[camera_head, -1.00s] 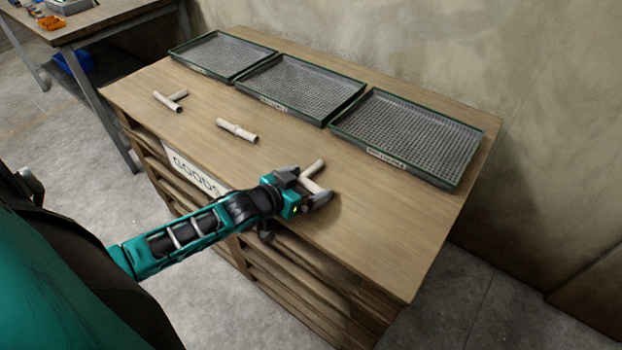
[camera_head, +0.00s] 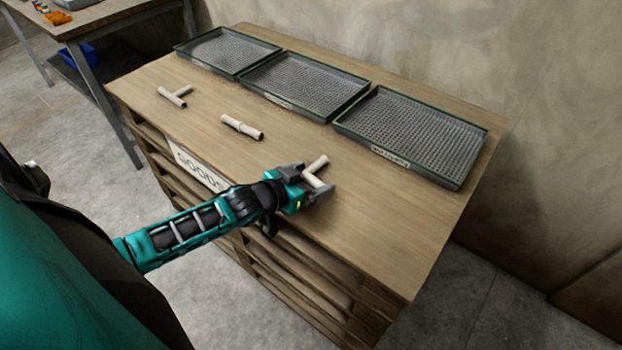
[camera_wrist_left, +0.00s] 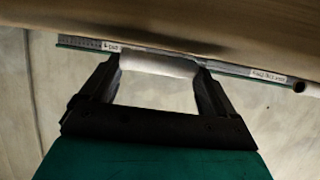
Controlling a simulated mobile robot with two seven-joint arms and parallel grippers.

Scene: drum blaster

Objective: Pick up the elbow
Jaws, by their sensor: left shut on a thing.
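The elbow (camera_head: 317,164) is a pale, bent pipe piece near the front right of the wooden cabinet top. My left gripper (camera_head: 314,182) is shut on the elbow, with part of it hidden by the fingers. In the left wrist view a pale length of the elbow (camera_wrist_left: 158,64) spans between the two dark fingers. I cannot tell whether the elbow is clear of the wood. My right gripper is not in view.
A pale T-shaped pipe (camera_head: 174,97) and a straight pipe piece (camera_head: 242,127) lie on the cabinet top (camera_head: 385,225). Three green-rimmed mesh trays, left (camera_head: 226,50), middle (camera_head: 305,85) and right (camera_head: 412,135), stand empty along the back. The front right wood is bare.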

